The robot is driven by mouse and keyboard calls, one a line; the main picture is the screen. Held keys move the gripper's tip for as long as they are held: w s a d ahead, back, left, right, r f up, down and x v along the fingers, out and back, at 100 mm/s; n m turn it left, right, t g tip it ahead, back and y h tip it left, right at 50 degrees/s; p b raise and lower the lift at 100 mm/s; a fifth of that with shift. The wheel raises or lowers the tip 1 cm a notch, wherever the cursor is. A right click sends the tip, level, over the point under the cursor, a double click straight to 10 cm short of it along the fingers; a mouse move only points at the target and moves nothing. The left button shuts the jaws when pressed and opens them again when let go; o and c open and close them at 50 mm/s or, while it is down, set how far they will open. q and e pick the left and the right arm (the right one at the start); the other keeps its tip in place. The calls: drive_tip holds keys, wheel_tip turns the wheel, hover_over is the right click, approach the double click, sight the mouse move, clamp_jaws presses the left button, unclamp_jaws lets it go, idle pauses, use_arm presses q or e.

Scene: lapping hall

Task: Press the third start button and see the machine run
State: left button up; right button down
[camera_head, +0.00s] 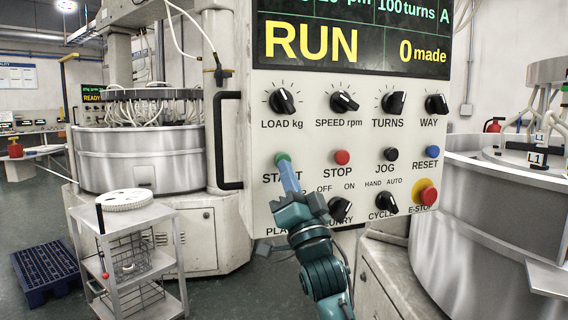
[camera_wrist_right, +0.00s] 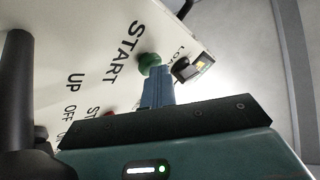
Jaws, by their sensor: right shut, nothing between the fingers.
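The control panel (camera_head: 300,150) faces me, with a green START button (camera_head: 283,158) at its left. The screen (camera_head: 350,40) above reads "RUN" and "0 made". My right gripper (camera_head: 288,180) is shut and empty, its blue fingertips at the START button. In the right wrist view the fingertips (camera_wrist_right: 157,85) meet the green button (camera_wrist_right: 149,62); I cannot tell how far it is pushed in. The lapping machine (camera_head: 140,155) with a round steel tub stands behind at the left; its own small screen (camera_head: 93,98) reads "READY". My left gripper is not in view.
A red STOP button (camera_head: 342,157), a black JOG button (camera_head: 391,154), a blue RESET button (camera_head: 432,152) and a red E-STOP (camera_head: 427,194) share the panel. A black handle (camera_head: 219,140) sticks out at its left. A trolley (camera_head: 125,240) and blue pallet (camera_head: 45,268) stand left.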

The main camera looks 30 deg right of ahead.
drive_tip(key=shift+s+f, duration=0.1)
drive_tip(key=shift+s, duration=0.25)
drive_tip(key=s, duration=0.2)
drive_tip(key=s+a, duration=0.1)
drive_tip(key=s, duration=0.2)
drive_tip(key=shift+p, duration=0.4)
idle(0.9)
